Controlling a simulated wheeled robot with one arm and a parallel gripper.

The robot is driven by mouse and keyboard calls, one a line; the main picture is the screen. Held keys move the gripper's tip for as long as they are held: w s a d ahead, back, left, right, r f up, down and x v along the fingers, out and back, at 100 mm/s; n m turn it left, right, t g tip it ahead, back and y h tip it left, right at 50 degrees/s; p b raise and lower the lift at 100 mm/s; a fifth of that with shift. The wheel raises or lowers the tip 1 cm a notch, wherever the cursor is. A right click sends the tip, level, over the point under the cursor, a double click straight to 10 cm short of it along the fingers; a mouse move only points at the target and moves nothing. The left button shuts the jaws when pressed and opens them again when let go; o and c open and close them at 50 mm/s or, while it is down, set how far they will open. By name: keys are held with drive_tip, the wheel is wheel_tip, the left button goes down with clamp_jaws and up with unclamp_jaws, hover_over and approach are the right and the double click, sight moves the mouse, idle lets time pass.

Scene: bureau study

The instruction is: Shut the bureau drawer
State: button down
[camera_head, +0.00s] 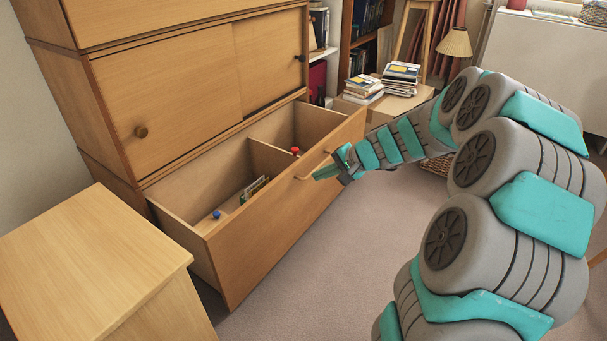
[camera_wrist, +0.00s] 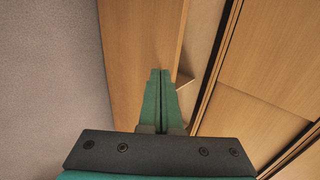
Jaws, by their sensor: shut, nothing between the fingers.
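The bureau drawer (camera_head: 265,245) is the wide bottom wooden drawer, and it stands pulled out, with its open top showing. In the wrist view, the closed fingers (camera_wrist: 158,76) point at the wooden drawer front (camera_wrist: 140,50), with carpet on the left and the bureau's sliding doors on the right.
The bureau (camera_head: 165,95) stands behind the drawer. Inside the drawer are a divider (camera_head: 270,160), a red-topped item (camera_head: 295,150), a blue item (camera_head: 216,214) and some small things. A wooden cabinet (camera_head: 95,255) stands front left. Books (camera_head: 400,72) are stacked at the back. Carpet (camera_head: 350,270) is clear in front.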

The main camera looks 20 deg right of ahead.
sight(281, 179)
drive_tip(key=x, duration=0.3)
drive_tip(key=b+x, duration=0.1)
drive_tip(key=x, duration=0.3)
drive_tip(key=a+r+x, duration=0.1)
drive_tip(key=x, duration=0.3)
drive_tip(key=shift+w+b, duration=0.35)
drive_tip(key=shift+w, duration=0.1)
drive_tip(key=shift+w+a+r, duration=0.15)
drive_tip(key=shift+w+a, duration=0.2)
drive_tip(key=shift+w, duration=0.2)
drive_tip(key=shift+w+a, duration=0.45)
drive_tip(key=w+a+p, duration=0.7)
drive_tip(key=w+a, duration=0.1)
drive_tip(key=w, duration=0.3)
drive_tip(key=w+a+p, duration=0.7)
drive_tip(key=w+a, duration=0.2)
drive_tip(key=w, duration=0.2)
drive_tip(key=shift+p, duration=0.3)
drive_tip(key=shift+w+a+r, duration=0.15)
drive_tip(key=shift+w, duration=0.05)
